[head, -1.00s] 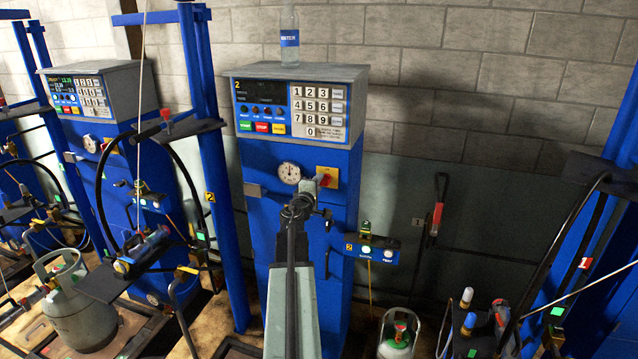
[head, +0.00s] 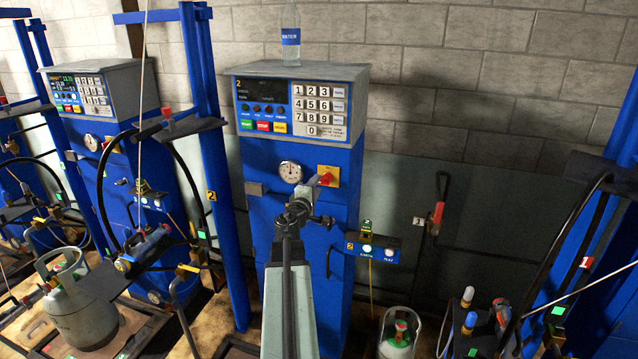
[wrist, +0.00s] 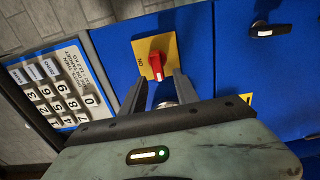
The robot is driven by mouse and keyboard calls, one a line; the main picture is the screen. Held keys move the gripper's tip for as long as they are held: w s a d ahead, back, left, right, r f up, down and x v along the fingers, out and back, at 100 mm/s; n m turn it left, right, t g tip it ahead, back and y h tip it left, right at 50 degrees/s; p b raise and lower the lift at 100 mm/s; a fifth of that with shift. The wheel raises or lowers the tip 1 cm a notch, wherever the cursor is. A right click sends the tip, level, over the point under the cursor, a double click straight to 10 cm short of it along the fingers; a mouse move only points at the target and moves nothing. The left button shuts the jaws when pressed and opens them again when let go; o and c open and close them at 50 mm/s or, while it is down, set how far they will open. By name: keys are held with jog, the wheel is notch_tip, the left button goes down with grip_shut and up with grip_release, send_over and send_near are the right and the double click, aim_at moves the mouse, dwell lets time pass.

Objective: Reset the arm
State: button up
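My gripper (wrist: 158,88) shows in the wrist view with its two dark fingers apart. It is open and nothing is held in it. Ahead of the fingertips, a red rotary switch (wrist: 156,66) on a yellow plate marked ON appears between them; I see no contact. In the head view my arm reaches up from the bottom middle towards the blue scale cabinet (head: 262,205). The red switch also shows there (head: 326,178), just past the arm's end. My fingers are hard to make out in that view.
A keypad panel (head: 291,108) tops the cabinet, with a water bottle (head: 290,38) above it. A round gauge (head: 290,172) is left of the switch. A small lit button box (head: 372,248) sits to the right. Gas cylinders (head: 398,338) (head: 80,305) stand low on both sides.

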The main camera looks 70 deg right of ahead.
jog(key=a, duration=0.3)
jog(key=shift+s+a, duration=0.1)
jog(key=shift+a, duration=0.25)
